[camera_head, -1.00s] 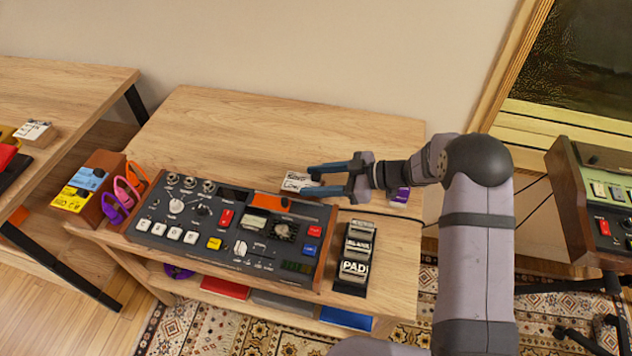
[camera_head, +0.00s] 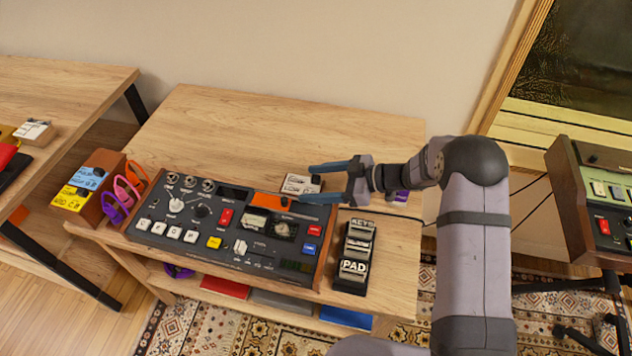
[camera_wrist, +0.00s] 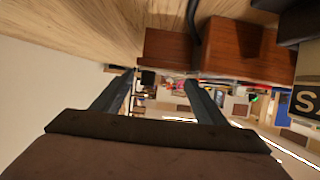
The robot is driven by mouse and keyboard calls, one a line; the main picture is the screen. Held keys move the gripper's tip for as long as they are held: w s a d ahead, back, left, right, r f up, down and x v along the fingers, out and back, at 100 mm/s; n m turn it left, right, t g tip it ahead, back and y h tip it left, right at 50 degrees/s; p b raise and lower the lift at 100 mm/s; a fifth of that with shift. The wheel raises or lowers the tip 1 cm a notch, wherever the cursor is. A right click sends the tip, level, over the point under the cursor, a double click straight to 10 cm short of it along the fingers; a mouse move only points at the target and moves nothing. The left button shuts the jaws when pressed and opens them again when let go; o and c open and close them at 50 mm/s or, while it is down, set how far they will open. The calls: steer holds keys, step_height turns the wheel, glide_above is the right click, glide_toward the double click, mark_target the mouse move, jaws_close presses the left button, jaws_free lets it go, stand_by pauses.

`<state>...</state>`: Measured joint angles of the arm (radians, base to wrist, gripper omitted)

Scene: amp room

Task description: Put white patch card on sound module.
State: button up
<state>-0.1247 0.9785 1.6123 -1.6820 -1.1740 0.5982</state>
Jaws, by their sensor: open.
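The white patch card (camera_head: 297,187) has dark lettering and a black knob. It lies on the wooden table behind the right end of the sound module (camera_head: 190,239), a dark console with knobs, white keys and an orange panel. My gripper (camera_head: 294,184) is open, its two blue fingers apart. In the head view one finger shows on the card's far right side and the other on its near side, over the module's back right edge. Both fingers also show in the wrist view (camera_wrist: 158,77). I cannot clearly make out the card there.
A black rack of labelled cards (camera_head: 355,262) stands right of the module. A purple piece is partly hidden behind my gripper. The table's back left (camera_head: 220,125) is clear.

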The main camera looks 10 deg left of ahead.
steer(key=b+v, duration=0.1)
steer(key=v, duration=1.1)
steer(key=shift+b, duration=0.3)
steer(key=shift+r, duration=0.15)
